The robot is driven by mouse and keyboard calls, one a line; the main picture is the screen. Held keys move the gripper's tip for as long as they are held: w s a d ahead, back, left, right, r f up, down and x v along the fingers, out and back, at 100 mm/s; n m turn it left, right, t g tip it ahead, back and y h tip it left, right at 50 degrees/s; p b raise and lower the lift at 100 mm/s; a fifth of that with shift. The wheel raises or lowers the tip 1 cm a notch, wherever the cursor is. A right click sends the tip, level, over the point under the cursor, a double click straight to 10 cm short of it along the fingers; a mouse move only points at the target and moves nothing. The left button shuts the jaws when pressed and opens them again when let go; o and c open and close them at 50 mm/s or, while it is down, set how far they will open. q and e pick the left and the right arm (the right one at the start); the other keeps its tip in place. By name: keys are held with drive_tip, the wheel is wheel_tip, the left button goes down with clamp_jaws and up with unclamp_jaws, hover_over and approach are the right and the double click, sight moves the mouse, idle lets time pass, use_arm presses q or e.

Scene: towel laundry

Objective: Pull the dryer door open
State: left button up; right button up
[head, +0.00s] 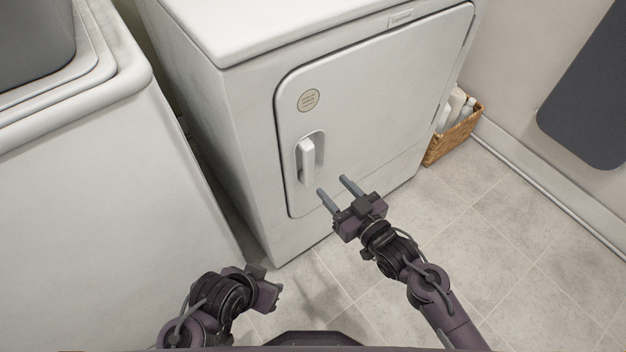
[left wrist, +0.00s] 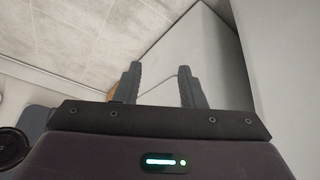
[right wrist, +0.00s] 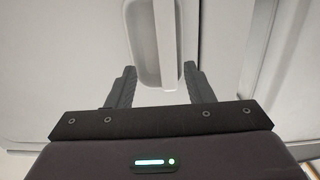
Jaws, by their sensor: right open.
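The white dryer's door (head: 390,95) is shut, flush with the dryer's front. Its upright white handle (head: 307,160) sits in a rounded recess near the door's left edge. My right gripper (head: 335,187) is open in front of the door, to the right of and a little below the handle in the head view. In the right wrist view the handle (right wrist: 166,45) shows between and beyond the open fingers, which look apart from it. My left gripper (left wrist: 158,85) shows two spread, empty fingers in the left wrist view; in the head view it is low at left, away from the handle.
A white appliance (head: 80,190) stands at the left, with a narrow gap beside the dryer. A wicker basket with bottles (head: 455,140) stands on the floor beyond the dryer's right side. A dark grey hanging thing (head: 590,100) is at the right wall. Tiled floor (head: 520,240) is clear at right.

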sight(311, 163)
drive_tip(key=shift+y, duration=0.3)
drive_tip(key=w+a, duration=0.1)
drive_tip(key=w+a+r+b, duration=0.1)
drive_tip(key=w+a, duration=0.2)
drive_tip(key=w, duration=0.1)
drive_tip(key=shift+a+r+b, duration=0.3)
drive_tip(key=shift+a+r, duration=0.05)
drive_tip(key=shift+w+a, duration=0.35)
drive_tip(key=shift+w, duration=0.15)
use_arm(q)
drive_tip(key=w+d+r+t, duration=0.1)
drive_tip(key=w+d+r+t+h, duration=0.1)
drive_tip(key=shift+r, duration=0.35)
use_arm(e)
clamp_jaws()
